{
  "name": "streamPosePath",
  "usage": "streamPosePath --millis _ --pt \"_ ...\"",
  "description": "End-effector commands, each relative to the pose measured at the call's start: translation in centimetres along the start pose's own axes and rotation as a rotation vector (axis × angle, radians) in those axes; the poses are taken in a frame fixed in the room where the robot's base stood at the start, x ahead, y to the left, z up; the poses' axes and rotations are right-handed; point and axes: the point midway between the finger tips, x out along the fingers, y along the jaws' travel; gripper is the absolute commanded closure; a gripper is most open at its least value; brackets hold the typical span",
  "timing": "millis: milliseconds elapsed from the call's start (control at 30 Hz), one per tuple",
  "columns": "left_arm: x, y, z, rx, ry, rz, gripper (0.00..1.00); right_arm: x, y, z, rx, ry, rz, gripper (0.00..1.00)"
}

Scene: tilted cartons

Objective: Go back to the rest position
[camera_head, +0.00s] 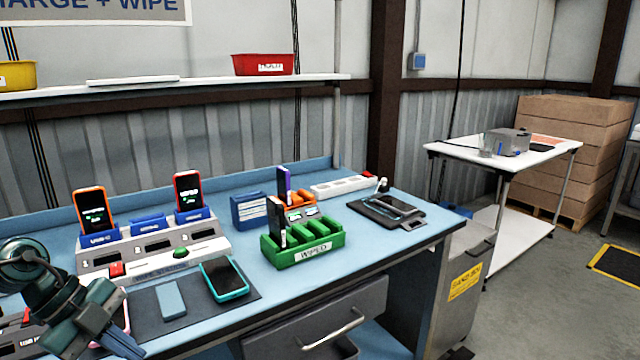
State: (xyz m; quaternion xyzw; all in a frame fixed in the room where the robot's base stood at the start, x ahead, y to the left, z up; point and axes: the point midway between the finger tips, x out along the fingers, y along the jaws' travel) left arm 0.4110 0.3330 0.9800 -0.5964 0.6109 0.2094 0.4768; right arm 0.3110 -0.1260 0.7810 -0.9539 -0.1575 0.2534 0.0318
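My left gripper (108,338) is at the lower left, over the near left part of the blue workbench (385,238). Its fingertips point down and right, and I cannot tell whether they are apart. A pink-edged phone (122,305) lies partly hidden behind it. My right gripper is not in view. An orange phone (93,211) and a red phone (188,192) stand upright in the grey charging dock (160,245). A teal phone (225,279) and a light blue block (172,300) lie on the dark mat (200,309).
A green slotted "WIPED" rack (312,252) holds a dark upright phone (276,222). Behind it are a blue box (249,211) and an orange holder (301,212). A black tray (385,211) lies at the right. A shelf (200,84) spans the back. The bench's front right is clear.

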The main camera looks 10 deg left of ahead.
Motion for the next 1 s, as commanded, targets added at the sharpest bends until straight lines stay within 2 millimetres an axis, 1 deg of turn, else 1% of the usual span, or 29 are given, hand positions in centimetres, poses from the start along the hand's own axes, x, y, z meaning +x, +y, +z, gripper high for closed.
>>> streamPosePath --millis 33,100,200,300,467,633,767,800,867,900,1000 --pt "0.8 0.4 -0.1 -0.031 0.068 -0.072 1.00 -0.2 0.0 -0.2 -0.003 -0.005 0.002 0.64" --pt "1.9 0.7 -0.1 -0.069 0.151 -0.187 1.00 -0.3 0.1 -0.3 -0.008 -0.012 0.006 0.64" --pt "3.6 1.2 0.0 -0.146 0.242 -0.363 1.00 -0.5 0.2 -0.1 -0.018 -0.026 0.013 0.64" --pt "5.2 1.9 0.2 -0.243 0.296 -0.530 1.00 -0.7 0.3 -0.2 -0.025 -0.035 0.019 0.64" --pt "8.2 3.6 0.7 -0.441 0.314 -0.758 1.00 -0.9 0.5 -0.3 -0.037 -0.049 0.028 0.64" --pt "12.2 6.3 0.1 -0.697 0.270 -0.909 1.00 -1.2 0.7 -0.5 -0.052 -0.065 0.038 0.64" --pt "15.9 8.7 -1.7 -0.908 0.219 -0.944 1.00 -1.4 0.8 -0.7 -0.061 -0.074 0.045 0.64" --pt "17.1 9.3 -2.5 -0.972 0.205 -0.940 1.00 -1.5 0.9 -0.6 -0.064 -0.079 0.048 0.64" --pt "18.8 10.2 -4.0 -1.058 0.186 -0.923 1.00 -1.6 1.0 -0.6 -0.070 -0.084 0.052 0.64" --pt "19.8 10.7 -5.1 -1.110 0.178 -0.907 1.00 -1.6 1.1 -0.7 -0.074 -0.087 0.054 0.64" --pt "21.8 11.5 -7.6 -1.209 0.168 -0.860 1.00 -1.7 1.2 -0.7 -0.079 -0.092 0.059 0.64"
